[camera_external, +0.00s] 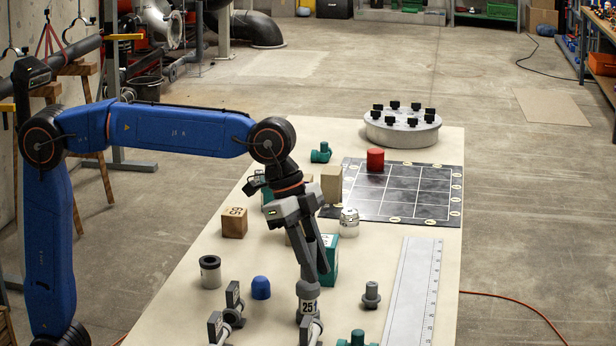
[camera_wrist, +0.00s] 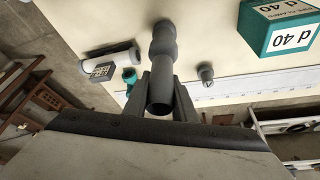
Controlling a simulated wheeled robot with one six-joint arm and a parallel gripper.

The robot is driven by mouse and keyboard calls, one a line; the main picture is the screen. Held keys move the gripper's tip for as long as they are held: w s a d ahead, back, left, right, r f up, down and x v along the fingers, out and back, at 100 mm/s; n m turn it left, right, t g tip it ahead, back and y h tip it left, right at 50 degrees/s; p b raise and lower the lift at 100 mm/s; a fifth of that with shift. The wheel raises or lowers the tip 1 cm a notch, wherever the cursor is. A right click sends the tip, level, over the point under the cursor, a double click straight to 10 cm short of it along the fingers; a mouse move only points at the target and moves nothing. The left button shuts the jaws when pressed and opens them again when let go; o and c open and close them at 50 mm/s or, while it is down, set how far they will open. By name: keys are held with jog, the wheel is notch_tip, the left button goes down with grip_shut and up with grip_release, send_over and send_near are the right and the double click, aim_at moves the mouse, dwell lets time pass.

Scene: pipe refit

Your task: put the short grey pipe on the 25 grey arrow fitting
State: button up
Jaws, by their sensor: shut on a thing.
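My gripper (camera_external: 315,281) is shut on a grey pipe (camera_wrist: 161,97), low over the front part of the table. In the wrist view, the pipe's open end faces the camera, between the fingers (camera_wrist: 163,95). At its far end is a wider grey collar (camera_wrist: 163,48).
Grey fittings with dark plates (camera_external: 234,296) and a blue cap (camera_external: 261,288) lie left. A teal d 40 box (camera_wrist: 280,30) stands close behind my gripper. A grey stub (camera_external: 371,296) and a ruler (camera_external: 412,290) lie right.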

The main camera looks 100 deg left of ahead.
jog(key=shift+f, duration=0.65)
jog(key=o, duration=1)
jog(key=shift+f, duration=0.15)
jog(key=shift+v, duration=6.15)
jog(key=shift+d, duration=0.1)
